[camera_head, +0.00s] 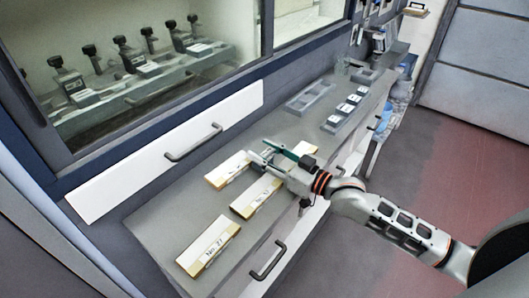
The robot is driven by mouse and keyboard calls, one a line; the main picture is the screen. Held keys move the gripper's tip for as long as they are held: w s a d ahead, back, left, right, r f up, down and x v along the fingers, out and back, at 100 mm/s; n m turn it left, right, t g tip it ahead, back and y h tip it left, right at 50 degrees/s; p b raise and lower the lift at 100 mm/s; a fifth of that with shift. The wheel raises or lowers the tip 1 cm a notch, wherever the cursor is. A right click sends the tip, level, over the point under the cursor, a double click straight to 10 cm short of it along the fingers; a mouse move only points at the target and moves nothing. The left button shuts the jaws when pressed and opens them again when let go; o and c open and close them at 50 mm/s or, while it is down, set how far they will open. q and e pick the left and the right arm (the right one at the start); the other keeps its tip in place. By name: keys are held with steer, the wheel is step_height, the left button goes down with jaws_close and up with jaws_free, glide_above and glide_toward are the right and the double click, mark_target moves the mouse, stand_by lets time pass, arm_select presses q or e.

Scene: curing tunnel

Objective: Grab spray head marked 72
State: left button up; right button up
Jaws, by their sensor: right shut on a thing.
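My right gripper (264,155) reaches in from the right over the grey counter. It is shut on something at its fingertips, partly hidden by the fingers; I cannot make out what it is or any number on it. A teal-green strip (282,149) shows beside the fingers. Several devices with black knobs (120,40) and white labels stand behind the window, in a row on a rack; their labels are too small to read. I cannot pick out a spray head marked 72. My left gripper is not in view.
The grey counter (165,222) carries a flat box marked No. 27 (208,246), a second labelled box (257,196) under the gripper and a third box (227,171) close by. A tray with white labels (344,108) and an empty tray (309,96) lie farther back. A white handled panel (150,153) borders the window.

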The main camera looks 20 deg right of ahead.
steer(key=o, duration=1.4)
steer(key=shift+f, duration=0.1)
